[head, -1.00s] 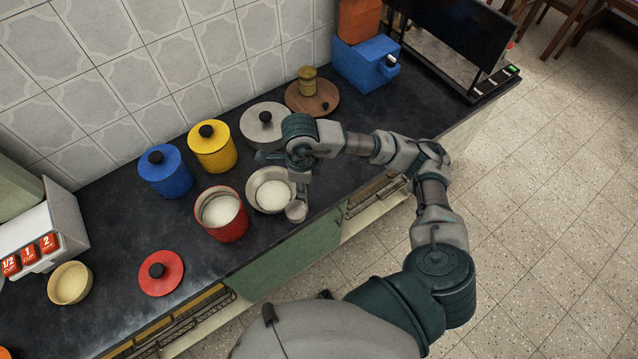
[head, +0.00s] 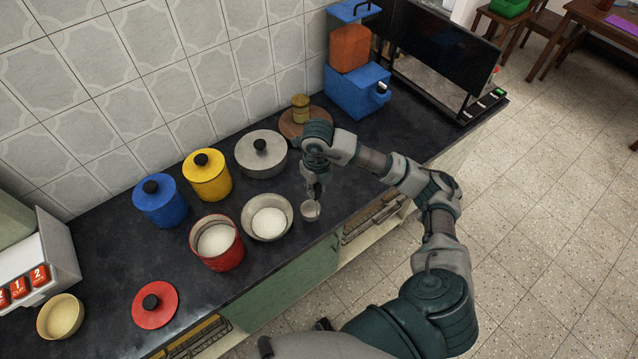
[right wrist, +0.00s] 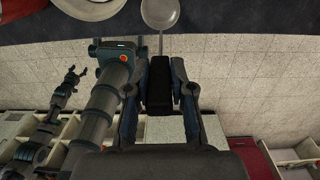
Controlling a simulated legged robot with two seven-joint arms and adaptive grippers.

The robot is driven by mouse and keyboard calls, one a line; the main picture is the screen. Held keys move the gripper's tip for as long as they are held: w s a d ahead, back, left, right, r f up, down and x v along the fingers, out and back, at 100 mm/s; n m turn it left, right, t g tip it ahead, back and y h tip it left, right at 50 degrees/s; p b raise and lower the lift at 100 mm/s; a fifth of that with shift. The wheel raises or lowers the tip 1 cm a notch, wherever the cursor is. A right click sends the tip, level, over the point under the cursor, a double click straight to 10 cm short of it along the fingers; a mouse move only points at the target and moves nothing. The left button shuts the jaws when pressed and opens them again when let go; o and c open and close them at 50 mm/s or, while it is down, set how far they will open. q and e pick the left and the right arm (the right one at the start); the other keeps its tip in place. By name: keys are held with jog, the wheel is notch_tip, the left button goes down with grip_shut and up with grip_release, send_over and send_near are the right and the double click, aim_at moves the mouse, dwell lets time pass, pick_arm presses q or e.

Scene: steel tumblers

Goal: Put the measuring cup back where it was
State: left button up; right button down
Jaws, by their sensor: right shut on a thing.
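The small grey metal measuring cup (head: 311,210) hangs below my right gripper (head: 315,190) in the head view. That gripper is shut on its handle. In the right wrist view the cup's round bowl (right wrist: 161,14) is at the top, with its thin handle running down between the fingers (right wrist: 160,88). The cup is over the dark counter, right of a metal bowl of white contents (head: 268,222), apart from it. A jointed arm with a claw-like end, probably my left gripper (right wrist: 72,76), shows small in the wrist view; its opening is unclear.
An open red canister (head: 217,243) with white contents stands left of the bowl. Its red lid (head: 155,305) lies nearby. Blue (head: 160,200), yellow (head: 207,175) and grey (head: 261,155) lidded containers stand behind.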

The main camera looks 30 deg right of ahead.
jog(key=w+d+f, duration=0.1)
jog(key=f, duration=0.1)
jog(key=w+d+f+p, duration=0.1)
jog(key=w+d+f, duration=0.1)
jog(key=shift+d, duration=0.15)
jog(key=c, duration=1)
grip_release()
notch_tip(320, 180, up, 12)
jog(key=shift+s+d+r, duration=0.1)
